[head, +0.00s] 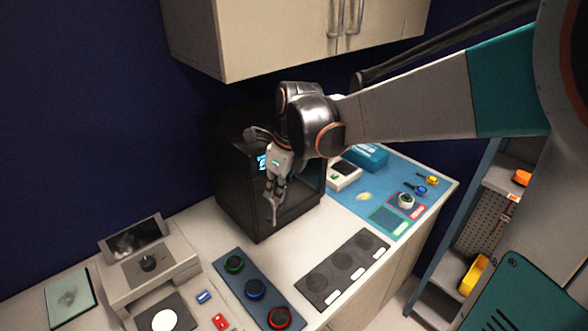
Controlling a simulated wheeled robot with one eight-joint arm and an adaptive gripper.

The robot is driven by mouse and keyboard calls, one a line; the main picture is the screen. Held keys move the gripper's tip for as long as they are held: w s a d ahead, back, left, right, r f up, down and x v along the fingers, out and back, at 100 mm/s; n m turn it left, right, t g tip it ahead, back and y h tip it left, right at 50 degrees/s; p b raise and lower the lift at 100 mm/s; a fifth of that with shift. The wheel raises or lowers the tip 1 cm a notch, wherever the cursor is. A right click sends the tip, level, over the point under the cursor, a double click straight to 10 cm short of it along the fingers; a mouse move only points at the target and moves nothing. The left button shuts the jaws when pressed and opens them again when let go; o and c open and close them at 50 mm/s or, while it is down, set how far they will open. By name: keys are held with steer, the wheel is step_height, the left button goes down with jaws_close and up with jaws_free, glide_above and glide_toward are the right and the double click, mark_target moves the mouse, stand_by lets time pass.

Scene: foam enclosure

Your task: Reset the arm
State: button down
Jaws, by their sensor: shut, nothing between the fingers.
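My gripper (272,208) is in the middle of the head view, at the end of my arm, which reaches in from the right. Its fingers point down and are shut with nothing between them. It is in front of a black box-shaped machine (228,185) with a small lit blue display. I cannot tell whether the fingers touch the machine. My arm and gripper hide part of the machine's front and top.
A cream wall cabinet (260,40) hangs above. A blue mat (428,176) holds small items. Shelves (497,180) stand at right.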

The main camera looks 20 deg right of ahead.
steer(key=s+f+n+t+b, duration=0.2)
steer(key=s+n+b, duration=0.3)
steer(key=n, duration=0.9)
steer(key=s+a+f+n+t+h+b, duration=0.1)
steer(key=s+f+n+t+b, duration=0.2)
steer(key=s+n, duration=0.8)
step_height(320, 180, down, 2)
steer(key=n+b, duration=0.3)
steer(key=shift+s+a+f+n+h, duration=0.15)
steer(key=shift+s+f+n+h, duration=0.05)
steer(key=shift+s+n+h, duration=0.15)
